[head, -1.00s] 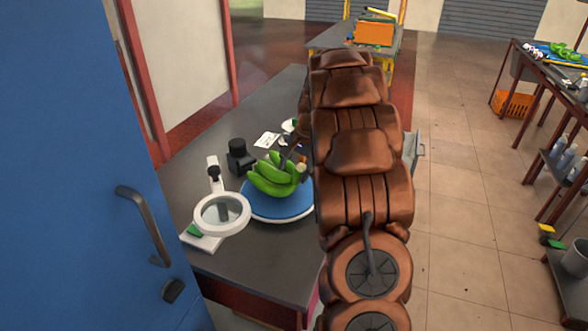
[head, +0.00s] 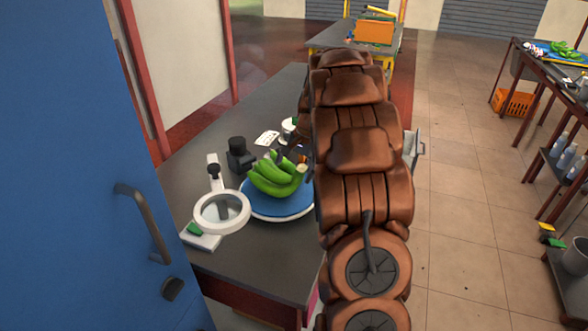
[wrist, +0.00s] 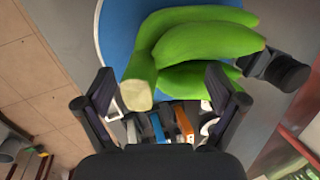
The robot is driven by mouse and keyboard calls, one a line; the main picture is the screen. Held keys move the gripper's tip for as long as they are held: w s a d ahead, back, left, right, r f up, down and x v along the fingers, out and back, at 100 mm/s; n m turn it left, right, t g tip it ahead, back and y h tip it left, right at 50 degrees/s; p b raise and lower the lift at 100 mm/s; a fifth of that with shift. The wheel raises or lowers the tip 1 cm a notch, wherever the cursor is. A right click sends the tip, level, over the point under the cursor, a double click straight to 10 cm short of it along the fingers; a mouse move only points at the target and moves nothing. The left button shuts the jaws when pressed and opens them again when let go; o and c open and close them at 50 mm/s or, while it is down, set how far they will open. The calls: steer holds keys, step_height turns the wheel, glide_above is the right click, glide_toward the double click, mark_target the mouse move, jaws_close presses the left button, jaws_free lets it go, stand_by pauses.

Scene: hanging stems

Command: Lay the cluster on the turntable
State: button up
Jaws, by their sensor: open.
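The cluster is a bunch of green bananas (head: 275,176) lying on the blue round top of the turntable (head: 275,208). In the wrist view the cluster (wrist: 205,40) lies over the blue disc (wrist: 118,35), with its pale cut stem end toward my gripper (wrist: 160,88). My gripper is open, its two dark fingers apart on either side of the stem end. I cannot tell whether a finger touches the cluster. In the head view my arm hides most of the gripper and the turntable's right edge.
A white magnifier (head: 222,212) stands just left of the turntable. A black device (head: 240,157) and a white card (head: 267,138) are behind it on the dark table (head: 285,98). A blue door (head: 90,170) fills the near left. The far part of the table looks clear.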

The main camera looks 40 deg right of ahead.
steer(key=v, duration=1.2)
